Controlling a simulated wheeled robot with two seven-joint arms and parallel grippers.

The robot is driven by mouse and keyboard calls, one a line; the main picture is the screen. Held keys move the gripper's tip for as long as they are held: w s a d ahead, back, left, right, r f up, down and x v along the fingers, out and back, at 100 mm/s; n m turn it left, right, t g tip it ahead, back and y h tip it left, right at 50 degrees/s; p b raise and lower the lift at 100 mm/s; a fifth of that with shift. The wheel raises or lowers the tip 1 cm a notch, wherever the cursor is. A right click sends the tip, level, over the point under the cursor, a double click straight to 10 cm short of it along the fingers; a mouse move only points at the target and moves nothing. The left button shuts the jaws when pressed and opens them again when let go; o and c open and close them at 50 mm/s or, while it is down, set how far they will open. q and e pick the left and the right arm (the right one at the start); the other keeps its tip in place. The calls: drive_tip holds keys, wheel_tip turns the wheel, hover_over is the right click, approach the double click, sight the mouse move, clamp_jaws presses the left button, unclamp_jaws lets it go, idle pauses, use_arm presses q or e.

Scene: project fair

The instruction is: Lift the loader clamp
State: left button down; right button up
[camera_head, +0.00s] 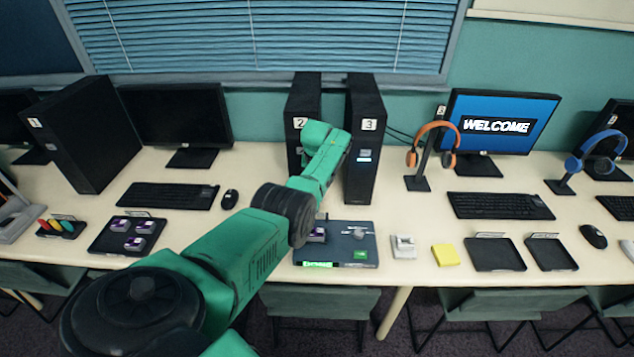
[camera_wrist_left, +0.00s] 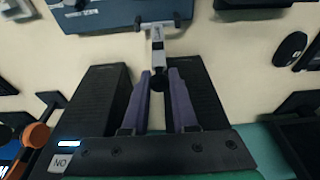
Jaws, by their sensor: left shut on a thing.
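The loader clamp shows in the left wrist view as a grey lever (camera_wrist_left: 157,46) with a cross-bar on the edge of a dark blue-grey board and a black knob at its end. My left gripper (camera_wrist_left: 159,76) has its two purple-grey fingers shut on the knob end. My left arm hides the gripper there. My right gripper is not in view.
Two black computer towers (camera_head: 365,150) stand behind the board, close beyond the gripper. A purple part (camera_head: 318,234) sits on the board. A grey block (camera_head: 404,246), a yellow pad (camera_head: 445,255) and a dark tray (camera_head: 494,254) lie to its right.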

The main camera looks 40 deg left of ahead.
use_arm(q)
drive_tip(key=c, duration=0.7)
unclamp_jaws()
drive_tip(key=shift+f, duration=0.1)
drive_tip(key=shift+w+a, duration=0.1)
drive_tip(key=shift+r+p, duration=0.3)
drive_tip(key=shift+r, duration=0.15)
drive_tip(key=p+v, duration=0.1)
drive_tip(key=v, duration=0.1)
drive_tip(key=shift+r, duration=0.4)
drive_tip(key=b+v, duration=0.1)
drive_tip(key=v, duration=0.9)
drive_tip(key=shift+s+d+r, duration=0.2)
drive_tip(key=shift+s+r, duration=0.05)
drive_tip(key=shift+r, duration=0.05)
